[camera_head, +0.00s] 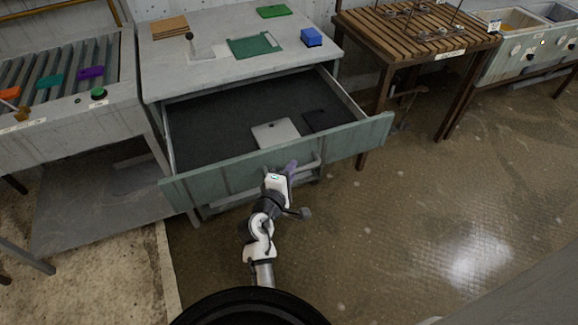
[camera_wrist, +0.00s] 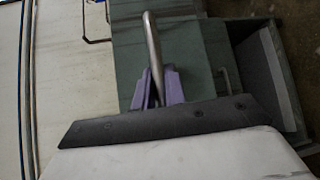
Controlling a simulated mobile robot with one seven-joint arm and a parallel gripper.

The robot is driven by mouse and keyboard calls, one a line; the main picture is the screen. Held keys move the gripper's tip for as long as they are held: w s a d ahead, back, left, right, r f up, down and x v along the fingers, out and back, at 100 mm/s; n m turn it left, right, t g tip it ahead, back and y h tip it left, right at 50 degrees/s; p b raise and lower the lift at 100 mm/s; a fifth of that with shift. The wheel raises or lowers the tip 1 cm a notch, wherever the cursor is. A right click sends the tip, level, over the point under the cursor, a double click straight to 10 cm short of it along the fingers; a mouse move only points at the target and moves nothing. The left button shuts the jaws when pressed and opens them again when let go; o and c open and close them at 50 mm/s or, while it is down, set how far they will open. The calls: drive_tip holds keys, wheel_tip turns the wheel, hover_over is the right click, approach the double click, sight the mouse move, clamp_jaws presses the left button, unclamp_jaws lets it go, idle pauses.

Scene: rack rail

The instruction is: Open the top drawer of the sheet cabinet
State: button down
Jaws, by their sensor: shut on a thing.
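The sheet cabinet (camera_head: 165,78) is pale grey with a green-grey front. Its top drawer (camera_head: 349,141) stands pulled far out in the head view, with a dark interior. A light grey sheet and a black flat piece lie inside it. My gripper (camera_head: 292,167) is at the drawer front, its purple fingers at the bar handle (camera_head: 312,163). In the wrist view my gripper (camera_wrist: 158,90) has its purple fingers around the metal handle bar (camera_wrist: 152,45) and is shut on it. The fingers hide part of the bar.
A roller table (camera_head: 70,75) with coloured pieces stands at left. A slatted wooden table (camera_head: 410,30) is at right, with sinks (camera_head: 510,45) beyond. Green sheets and a blue block (camera_head: 311,37) lie on the cabinet top. The floor at right is clear.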

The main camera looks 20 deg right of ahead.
drive_tip(key=shift+s, duration=0.2)
drive_tip(key=c, duration=1.5)
unclamp_jaws()
drive_tip(key=shift+o, duration=0.2)
